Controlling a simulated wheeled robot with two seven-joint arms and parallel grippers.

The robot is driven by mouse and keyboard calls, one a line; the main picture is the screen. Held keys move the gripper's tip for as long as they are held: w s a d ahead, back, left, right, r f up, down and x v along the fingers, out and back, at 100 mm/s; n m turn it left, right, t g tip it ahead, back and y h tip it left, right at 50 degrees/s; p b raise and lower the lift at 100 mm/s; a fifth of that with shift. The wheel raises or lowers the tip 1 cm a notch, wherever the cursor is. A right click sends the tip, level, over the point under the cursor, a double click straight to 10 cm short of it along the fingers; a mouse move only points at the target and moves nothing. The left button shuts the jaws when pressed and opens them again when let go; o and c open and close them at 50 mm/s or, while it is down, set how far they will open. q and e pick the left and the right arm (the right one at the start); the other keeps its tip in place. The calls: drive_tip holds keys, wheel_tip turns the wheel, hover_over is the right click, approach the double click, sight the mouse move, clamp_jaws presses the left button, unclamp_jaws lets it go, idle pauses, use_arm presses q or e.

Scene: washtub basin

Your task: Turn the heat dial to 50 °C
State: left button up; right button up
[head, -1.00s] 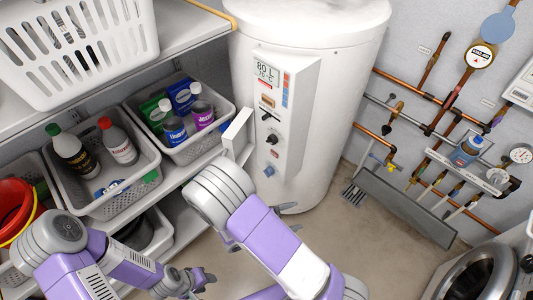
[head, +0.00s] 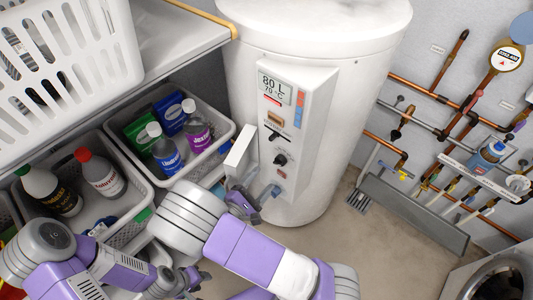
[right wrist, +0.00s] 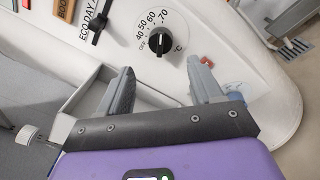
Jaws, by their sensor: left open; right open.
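The heat dial (head: 280,159) is a black round knob on the white front panel of the boiler (head: 312,60). In the right wrist view, the dial (right wrist: 160,42) has a scale marked 40, 50, 60, 70 around it; its exact pointer setting is unclear. The panel's display (head: 275,87) seems to read 80 L and 70 °C. My right gripper (right wrist: 160,66) is open, its fingertips just short of the dial, one to each side and apart from it. In the head view, my right gripper (head: 255,194) is below the dial, partly hidden by my arm. My left gripper (head: 197,276) is open, low beside the shelf.
A second black knob, the eco/day slider (right wrist: 95,24), sits beside the dial. A shelf with baskets of bottles (head: 190,130) stands left of the boiler. Pipes and valves (head: 450,150) line the right wall.

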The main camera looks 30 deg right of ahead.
sight(280, 161)
drive_tip(key=b+x, duration=0.1)
drive_tip(key=x, duration=0.6)
drive_tip(key=shift+s+d+b, duration=0.2)
drive_tip(key=shift+b, duration=0.2)
drive_tip(key=shift+r, duration=0.15)
